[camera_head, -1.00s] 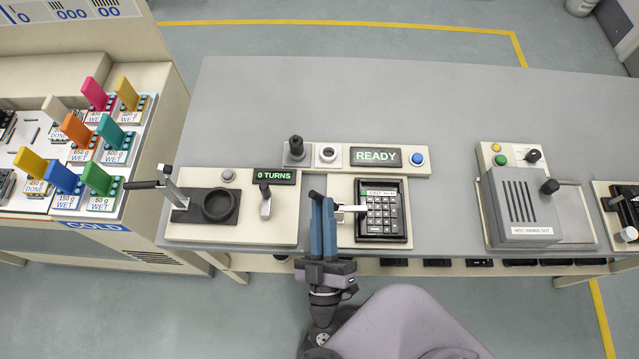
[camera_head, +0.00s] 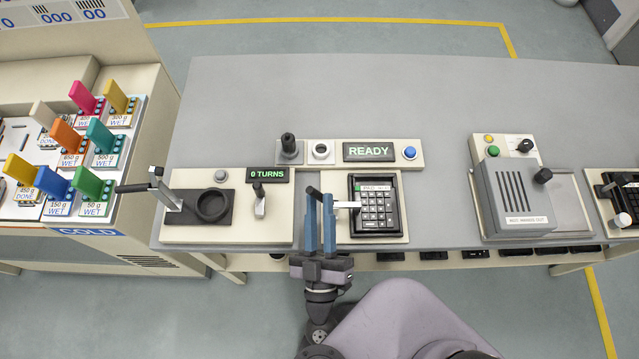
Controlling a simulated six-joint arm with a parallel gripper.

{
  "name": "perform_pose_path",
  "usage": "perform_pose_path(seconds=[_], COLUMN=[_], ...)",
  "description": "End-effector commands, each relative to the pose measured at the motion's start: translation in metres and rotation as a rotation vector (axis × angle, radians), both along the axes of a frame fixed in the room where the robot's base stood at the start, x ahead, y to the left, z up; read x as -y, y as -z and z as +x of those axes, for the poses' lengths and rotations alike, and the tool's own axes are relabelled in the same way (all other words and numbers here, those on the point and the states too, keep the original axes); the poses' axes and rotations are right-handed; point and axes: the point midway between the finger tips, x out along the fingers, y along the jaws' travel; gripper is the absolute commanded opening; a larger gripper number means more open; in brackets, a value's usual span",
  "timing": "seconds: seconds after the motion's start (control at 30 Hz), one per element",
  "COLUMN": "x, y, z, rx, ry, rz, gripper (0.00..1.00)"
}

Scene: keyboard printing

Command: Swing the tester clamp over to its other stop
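The tester (camera_head: 340,236) is a cream base with a dark keypad (camera_head: 376,208) in its frame. Its clamp (camera_head: 346,204) is a pale arm reaching right onto the keypad's left edge. A dark handle (camera_head: 314,192) shows at the clamp's left, by the fingertips. My gripper (camera_head: 319,194) comes up from the front edge, its two blue fingers parted by a narrow gap. The fingers are just left of the clamp arm and hide part of it. I cannot tell whether they touch the handle.
Left of the tester is a station with a round black cup (camera_head: 213,206), levers and a "0 TURNS" display (camera_head: 267,175). Behind is a "READY" panel (camera_head: 368,152) with a blue button. A grey press (camera_head: 515,198) stands right. The bench (camera_head: 450,120) is clear behind.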

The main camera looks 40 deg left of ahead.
Motion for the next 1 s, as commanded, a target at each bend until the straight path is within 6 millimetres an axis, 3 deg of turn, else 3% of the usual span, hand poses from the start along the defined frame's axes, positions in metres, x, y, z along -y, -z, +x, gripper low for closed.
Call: perform_pose_path(seconds=[0.47, 1.0], x=[0.000, 0.002], y=[-0.014, -0.082], z=[0.000, 0.001], rx=[0.003, 0.003], ry=[0.000, 0.008], rz=[-0.002, 0.011], gripper=[0.22, 0.22])
